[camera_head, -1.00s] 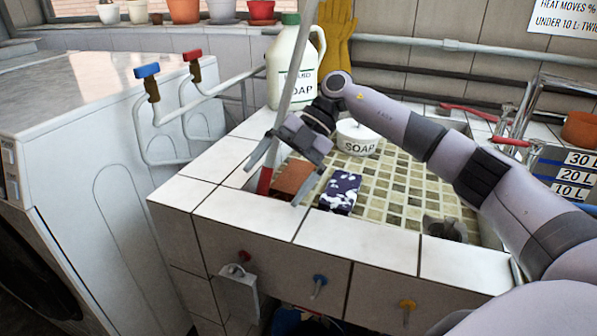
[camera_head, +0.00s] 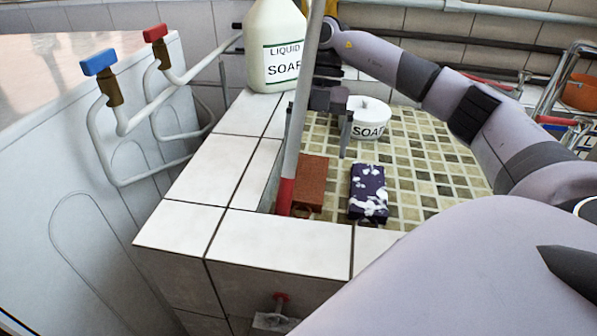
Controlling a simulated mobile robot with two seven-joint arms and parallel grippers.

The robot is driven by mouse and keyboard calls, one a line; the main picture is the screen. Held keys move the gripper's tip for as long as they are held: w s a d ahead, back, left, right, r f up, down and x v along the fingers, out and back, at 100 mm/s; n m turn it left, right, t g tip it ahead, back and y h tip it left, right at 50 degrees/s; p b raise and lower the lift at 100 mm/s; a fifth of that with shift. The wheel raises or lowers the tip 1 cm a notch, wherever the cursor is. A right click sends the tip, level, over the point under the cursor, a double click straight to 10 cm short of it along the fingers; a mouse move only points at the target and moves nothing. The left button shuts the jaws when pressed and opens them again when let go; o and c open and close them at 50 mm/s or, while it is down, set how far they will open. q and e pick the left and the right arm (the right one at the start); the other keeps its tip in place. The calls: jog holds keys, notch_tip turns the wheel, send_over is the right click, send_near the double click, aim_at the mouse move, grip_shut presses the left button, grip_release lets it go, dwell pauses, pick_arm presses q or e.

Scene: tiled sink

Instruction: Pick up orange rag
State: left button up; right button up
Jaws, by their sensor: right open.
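The orange rag (camera_head: 311,180) looks like a folded, flat rust-orange block on the tiled sink floor, in the near left corner. A pale pole with a red lower end hides its left edge. My right gripper (camera_head: 320,140) points down above and beyond the rag, apart from it. Its two fingers are spread, with nothing between them. The pole passes in front of the gripper and partly hides it. My left gripper is not in view.
The pale pole (camera_head: 302,110) leans in the sink. A dark blue patterned rag (camera_head: 368,192) lies to the right of the orange one. A white soap dish (camera_head: 370,118) stands behind. A liquid soap jug (camera_head: 273,45) stands on the white sink rim (camera_head: 285,238). Pipes with taps are at left.

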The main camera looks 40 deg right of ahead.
aim_at(309, 178)
jog(key=b+x, duration=0.1)
jog(key=x, duration=0.5)
jog(key=shift+a+f, duration=0.2)
jog(key=shift+a, duration=0.05)
jog(key=shift+c, duration=0.3)
jog(key=c, duration=1.1)
jog(key=shift+r, duration=0.15)
